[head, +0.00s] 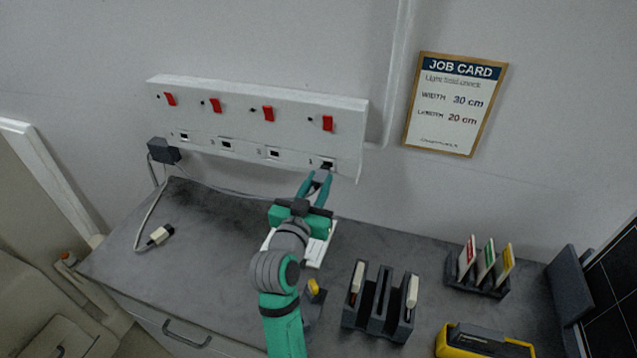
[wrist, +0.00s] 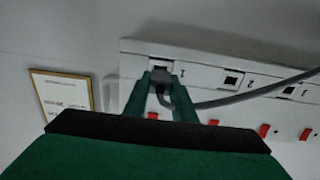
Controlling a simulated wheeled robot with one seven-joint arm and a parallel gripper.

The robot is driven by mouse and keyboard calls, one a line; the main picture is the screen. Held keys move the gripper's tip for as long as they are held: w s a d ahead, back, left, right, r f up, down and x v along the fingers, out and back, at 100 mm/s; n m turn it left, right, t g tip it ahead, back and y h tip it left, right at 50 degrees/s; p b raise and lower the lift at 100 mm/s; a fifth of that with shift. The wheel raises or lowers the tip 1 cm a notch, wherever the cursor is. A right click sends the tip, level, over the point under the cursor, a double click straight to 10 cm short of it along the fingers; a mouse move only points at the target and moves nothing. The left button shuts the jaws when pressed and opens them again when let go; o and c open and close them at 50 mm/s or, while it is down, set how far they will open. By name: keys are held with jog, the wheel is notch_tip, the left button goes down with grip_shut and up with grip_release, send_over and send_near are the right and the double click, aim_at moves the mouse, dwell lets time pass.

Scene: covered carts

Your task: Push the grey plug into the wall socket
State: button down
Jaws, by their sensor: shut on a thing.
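The white wall socket strip (head: 250,142) has a row of dark socket openings with red switches above them. My gripper (head: 320,180) is at the rightmost socket (head: 328,162). Its teal fingers are shut on the grey plug (head: 321,174), mostly hidden between them. In the wrist view, my gripper (wrist: 163,88) holds the grey plug (wrist: 160,77) right at the socket marked 1, with part of the dark opening showing beyond it. A grey cable (wrist: 240,97) runs off to the right. I cannot tell how deep the plug sits.
A dark adapter box (head: 163,150) is on the wall at left, with thin cables. A white plug (head: 160,235) lies on the grey counter (head: 205,215). A dark rack (head: 380,300), a card holder (head: 480,275) and a yellow device (head: 484,342) stand at right. A job card (head: 455,104) hangs above.

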aim_at(323, 175)
jog(key=shift+x, duration=1.65)
dwell(0.5)
jog(key=c, duration=1.4)
grip_release()
jog(key=v, duration=1)
jog(key=shift+s+a, duration=0.1)
jog(key=shift+s, duration=0.25)
